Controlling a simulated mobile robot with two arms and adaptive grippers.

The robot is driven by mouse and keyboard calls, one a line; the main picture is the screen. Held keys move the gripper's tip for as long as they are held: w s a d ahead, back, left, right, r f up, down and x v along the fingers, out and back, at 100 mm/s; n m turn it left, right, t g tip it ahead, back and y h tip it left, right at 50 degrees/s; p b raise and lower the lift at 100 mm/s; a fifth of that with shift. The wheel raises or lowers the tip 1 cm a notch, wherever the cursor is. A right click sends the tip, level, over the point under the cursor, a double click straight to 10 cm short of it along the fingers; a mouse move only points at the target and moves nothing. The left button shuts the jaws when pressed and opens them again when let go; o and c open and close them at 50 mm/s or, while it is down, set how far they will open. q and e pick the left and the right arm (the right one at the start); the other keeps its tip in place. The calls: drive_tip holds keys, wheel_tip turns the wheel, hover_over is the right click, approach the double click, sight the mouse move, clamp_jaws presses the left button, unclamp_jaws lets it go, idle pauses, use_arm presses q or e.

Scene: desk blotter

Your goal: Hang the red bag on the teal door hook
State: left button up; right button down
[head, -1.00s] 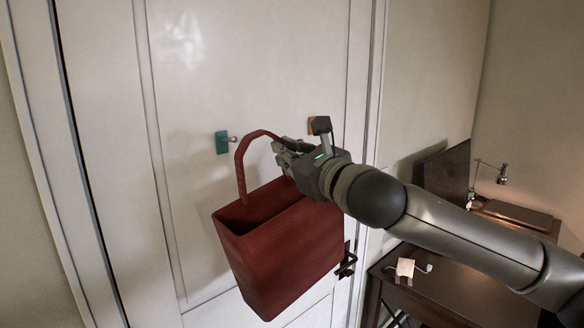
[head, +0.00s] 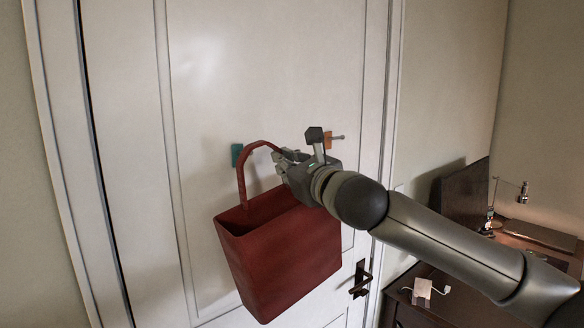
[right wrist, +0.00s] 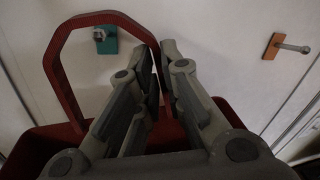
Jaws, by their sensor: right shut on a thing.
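The red bag (head: 280,250) hangs upright from my right gripper (head: 284,160), in front of the white door. The gripper is shut on the right side of the bag's handle; the handle (right wrist: 62,75) also shows in the right wrist view, arching up to the left of the fingers. The teal door hook (head: 237,154) is on the door, just behind the handle's left side in the head view. In the right wrist view the teal hook (right wrist: 106,42) shows through the handle's loop, with its peg toward me. Whether handle and hook touch cannot be told. My left gripper is out of view.
An orange-brown hook (head: 328,141) with a metal peg is on the door to the right, close to my right gripper. A dark door handle (head: 361,279) sits lower right. A dark desk (head: 440,303) with a lamp (head: 523,193) stands right of the door.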

drive_tip(key=w+a, duration=0.3)
drive_tip(key=w, duration=0.1)
drive_tip(key=shift+f+p, duration=0.3)
drive_tip(key=shift+f, duration=0.1)
drive_tip(key=shift+w+f, duration=0.1)
drive_tip(key=shift+f, duration=0.15)
idle(0.4)
idle(0.3)
